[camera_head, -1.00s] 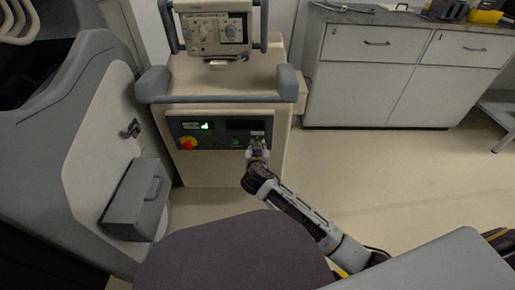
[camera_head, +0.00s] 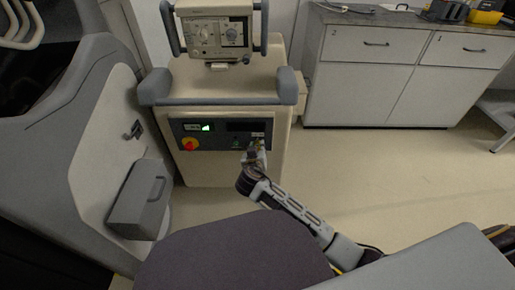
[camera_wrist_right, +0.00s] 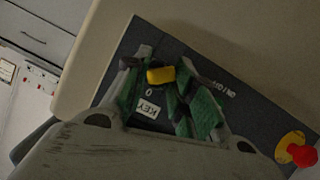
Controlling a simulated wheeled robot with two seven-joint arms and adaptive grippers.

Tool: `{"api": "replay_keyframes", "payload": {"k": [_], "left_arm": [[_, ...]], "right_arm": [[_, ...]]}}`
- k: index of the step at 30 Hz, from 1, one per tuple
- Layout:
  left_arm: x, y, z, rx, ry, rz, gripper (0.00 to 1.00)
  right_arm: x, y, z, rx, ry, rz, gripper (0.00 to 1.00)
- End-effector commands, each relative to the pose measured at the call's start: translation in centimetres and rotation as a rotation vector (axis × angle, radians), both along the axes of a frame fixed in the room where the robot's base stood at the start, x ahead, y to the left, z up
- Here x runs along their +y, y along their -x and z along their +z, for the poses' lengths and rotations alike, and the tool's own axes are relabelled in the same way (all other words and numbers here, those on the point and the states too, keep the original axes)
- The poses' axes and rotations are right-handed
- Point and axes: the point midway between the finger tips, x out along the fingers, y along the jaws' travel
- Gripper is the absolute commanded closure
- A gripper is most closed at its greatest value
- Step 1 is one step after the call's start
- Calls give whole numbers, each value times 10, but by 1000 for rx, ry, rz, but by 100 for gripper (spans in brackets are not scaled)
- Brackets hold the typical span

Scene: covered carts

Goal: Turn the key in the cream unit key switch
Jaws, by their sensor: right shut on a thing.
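The cream unit (camera_head: 222,85) stands in front of me with a dark control panel (camera_head: 215,125) on its front. My right gripper (camera_head: 257,145) is at the right end of this panel, over the key switch. In the right wrist view, the yellow key (camera_wrist_right: 160,75) shows between the green-padded fingers of my right gripper (camera_wrist_right: 158,78), which is shut on it. A white KEY label (camera_wrist_right: 148,107) and a 0 mark are beside it. The panel looks tilted in that view. The switch body is mostly hidden by the fingers. My left gripper is not in view.
A red and yellow emergency knob (camera_head: 189,144) and a lit green display (camera_head: 205,127) are on the panel's left part. A grey covered cart (camera_head: 95,140) with a grey box (camera_head: 140,198) stands at left. White cabinets (camera_head: 385,75) are behind.

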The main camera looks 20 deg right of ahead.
Motion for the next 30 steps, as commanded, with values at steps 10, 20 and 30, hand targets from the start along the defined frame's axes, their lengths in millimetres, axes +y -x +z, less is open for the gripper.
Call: {"api": "replay_keyframes", "payload": {"k": [10, 20, 30], "left_arm": [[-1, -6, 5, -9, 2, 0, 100], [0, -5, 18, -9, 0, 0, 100], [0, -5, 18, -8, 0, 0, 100]], "right_arm": [[0, 0, 0, 9, 27, 0, 99], [1, -1, 0, 58, 199, -1, 99], [1, -1, -1, 63, 218, 0, 69]]}}
